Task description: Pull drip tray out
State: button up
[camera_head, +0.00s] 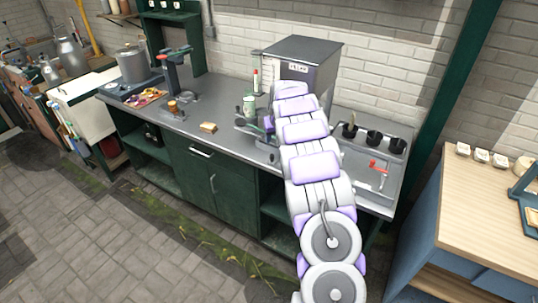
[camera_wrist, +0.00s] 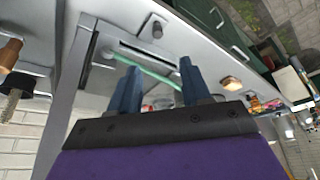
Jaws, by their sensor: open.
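The grey box-shaped machine (camera_head: 312,64) stands on the counter against the brick wall, and my arm covers much of its front. My gripper (camera_wrist: 160,66) is open in the wrist view, with its two blue-grey fingers apart and nothing clearly held between them. A pale green bar (camera_wrist: 152,73) runs across the gap between the fingers, in front of a grey recess with a dark slot (camera_wrist: 146,52). I cannot tell whether the bar belongs to the drip tray or whether a finger touches it. In the head view the gripper is mostly hidden by my arm.
The grey counter (camera_head: 228,92) holds a small tan block (camera_head: 208,127), a red-handled press (camera_head: 173,68) and a metal pot (camera_head: 131,64) to the left. Black cups (camera_head: 373,138) and a red-handled tool (camera_head: 376,168) lie to the right. The paved floor (camera_head: 110,235) in front is clear.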

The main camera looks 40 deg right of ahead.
jog(key=b, duration=0.1)
send_over(273, 155)
jog(key=s, duration=0.2)
notch_tip(273, 155, down, 9)
jog(key=f, duration=0.1)
jog(key=w+a+f, duration=0.1)
jog(key=f+b, duration=0.1)
jog(key=shift+w+a+f, duration=0.15)
jog(key=shift+a+f, duration=0.1)
jog(key=shift+a, duration=0.05)
jog(key=shift+w+d+f, duration=0.25)
jog(key=shift+d+f, duration=0.1)
jog(key=shift+f, duration=0.15)
jog(key=shift+d+f, duration=0.35)
jog(key=shift+d, duration=0.15)
jog(key=shift+a+r, duration=0.2)
jog(key=shift+a, duration=0.35)
jog(key=c, duration=0.3)
jog(key=shift+d, duration=0.2)
grip_shut()
